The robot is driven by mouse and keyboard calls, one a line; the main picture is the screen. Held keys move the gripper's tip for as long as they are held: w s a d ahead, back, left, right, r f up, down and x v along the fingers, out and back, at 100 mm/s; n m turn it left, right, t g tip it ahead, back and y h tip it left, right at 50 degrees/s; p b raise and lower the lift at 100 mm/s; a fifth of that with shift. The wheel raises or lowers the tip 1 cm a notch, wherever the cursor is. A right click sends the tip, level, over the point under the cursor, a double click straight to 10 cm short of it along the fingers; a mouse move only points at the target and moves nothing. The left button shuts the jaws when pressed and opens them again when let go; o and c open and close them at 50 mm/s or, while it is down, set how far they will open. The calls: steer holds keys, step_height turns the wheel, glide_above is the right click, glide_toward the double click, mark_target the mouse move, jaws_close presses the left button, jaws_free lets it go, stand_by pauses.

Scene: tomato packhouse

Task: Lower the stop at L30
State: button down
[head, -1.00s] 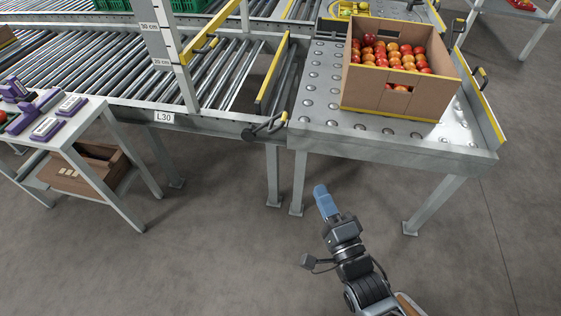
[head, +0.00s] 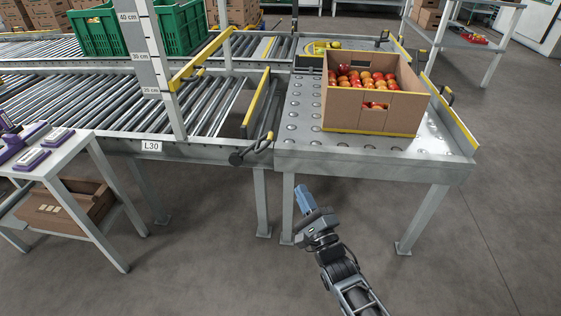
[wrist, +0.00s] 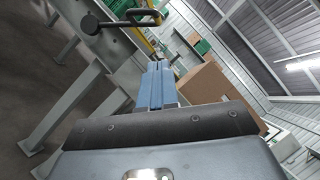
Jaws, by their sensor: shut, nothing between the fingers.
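The label L30 (head: 151,146) is on the front rail of the near roller lane. The stop, a yellow-topped bar (head: 256,103), stands above the rollers at that lane's right end. Its lever (head: 256,147), with a black knob and a dark looped handle, sticks out at the rail's front corner. My gripper (head: 301,192) has blue fingers, held together and empty. It is below and right of the lever in the head view, apart from it. In the wrist view the lever (wrist: 115,22) is at the upper left, beyond the closed fingertips (wrist: 158,68).
A ball-top table (head: 300,139) adjoins the lane and carries a cardboard box (head: 372,110) of tomatoes. A height gauge (head: 155,60) and another yellow bar (head: 200,60) stand by the lane. A small side table (head: 75,150) is at left. The floor in front is open.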

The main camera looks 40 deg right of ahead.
steer(key=a+r+b+x, duration=0.1)
steer(key=a+b+x, duration=0.1)
steer(key=x, duration=1)
steer(key=shift+w+r, duration=0.35)
steer(key=shift+w, duration=0.3)
steer(key=shift+a+r, duration=0.15)
